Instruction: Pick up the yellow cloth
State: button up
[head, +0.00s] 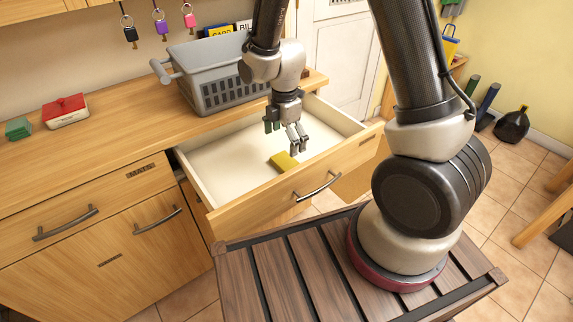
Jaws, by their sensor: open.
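The yellow cloth (281,162) looks like a small folded yellow rectangle. It lies on the white floor of the open drawer (225,160), near the drawer's front panel. My gripper (298,151) points down over the drawer, just above and to the right of the cloth in the picture. It is open, with nothing visible between its fingers. I cannot tell the exact height of the fingertips above the cloth.
The drawer's wooden front (250,206) and side walls surround the cloth. A grey basket (215,90) stands on the counter behind. A red-lidded box (65,108) and a green block (18,128) sit at the counter's left. The rest of the drawer floor looks bare.

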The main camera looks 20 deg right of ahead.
aim_at(286, 161)
jog(key=f, duration=0.8)
jog(key=shift+d, duration=0.25)
jog(key=c, duration=0.8)
jog(key=shift+r, duration=0.1)
notch_tip(286, 161, up, 10)
